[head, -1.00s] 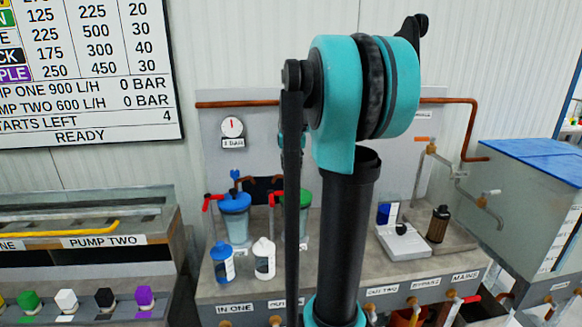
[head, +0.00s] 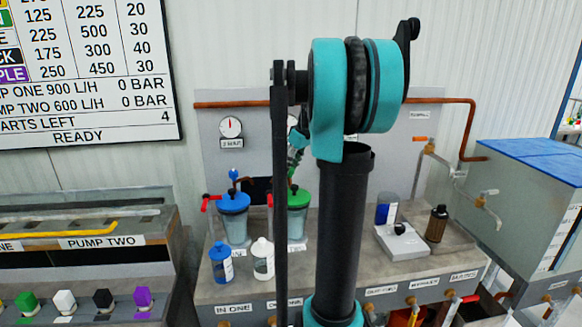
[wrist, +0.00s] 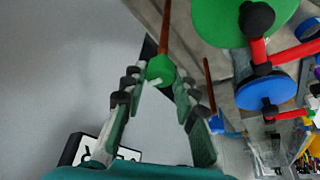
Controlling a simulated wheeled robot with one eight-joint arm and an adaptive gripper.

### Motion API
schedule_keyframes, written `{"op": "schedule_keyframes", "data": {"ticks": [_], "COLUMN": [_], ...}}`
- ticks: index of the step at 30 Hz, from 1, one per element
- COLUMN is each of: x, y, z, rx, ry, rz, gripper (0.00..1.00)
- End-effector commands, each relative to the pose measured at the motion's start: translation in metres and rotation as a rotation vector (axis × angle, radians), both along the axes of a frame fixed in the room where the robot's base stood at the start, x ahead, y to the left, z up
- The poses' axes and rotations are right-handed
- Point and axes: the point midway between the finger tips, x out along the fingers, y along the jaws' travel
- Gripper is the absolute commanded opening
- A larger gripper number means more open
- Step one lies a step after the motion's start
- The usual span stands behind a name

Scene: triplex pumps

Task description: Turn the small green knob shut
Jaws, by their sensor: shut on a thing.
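The small green knob (wrist: 160,70) sits on the end of a copper-coloured pipe in the wrist view. My gripper (wrist: 158,82) has its two fingers on either side of the knob and is shut on it. In the head view my gripper (head: 296,153) is partly hidden behind my arm, above the green-lidded canister (head: 299,200). The knob cannot be made out clearly there. The green lid (wrist: 235,15) is at the top of the wrist view.
A blue-lidded canister (head: 234,208) with a small blue knob (head: 234,173) and red handle stands to the left. A blue bottle (head: 221,263) and a white bottle (head: 263,258) stand in front. A pressure gauge (head: 230,127) hangs on the panel behind.

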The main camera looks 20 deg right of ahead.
Motion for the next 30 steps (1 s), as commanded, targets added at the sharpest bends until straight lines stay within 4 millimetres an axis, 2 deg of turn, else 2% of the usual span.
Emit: {"op": "schedule_keyframes", "data": {"ticks": [9, 21, 22, 27, 30], "x": [0.0003, 0.0001, 0.0001, 0.0001, 0.0002], "y": [-0.0008, -0.0006, -0.0006, -0.0006, -0.0005], "z": [0.0001, -0.0001, -0.0001, -0.0001, 0.0], "rx": [-0.001, -0.002, -0.002, -0.002, -0.001], "ry": [-0.001, 0.0, 0.0, 0.0, 0.0], "rz": [0.073, 0.079, 0.079, 0.079, 0.078], "gripper": [0.0, 0.0, 0.29, 0.49, 0.49]}}
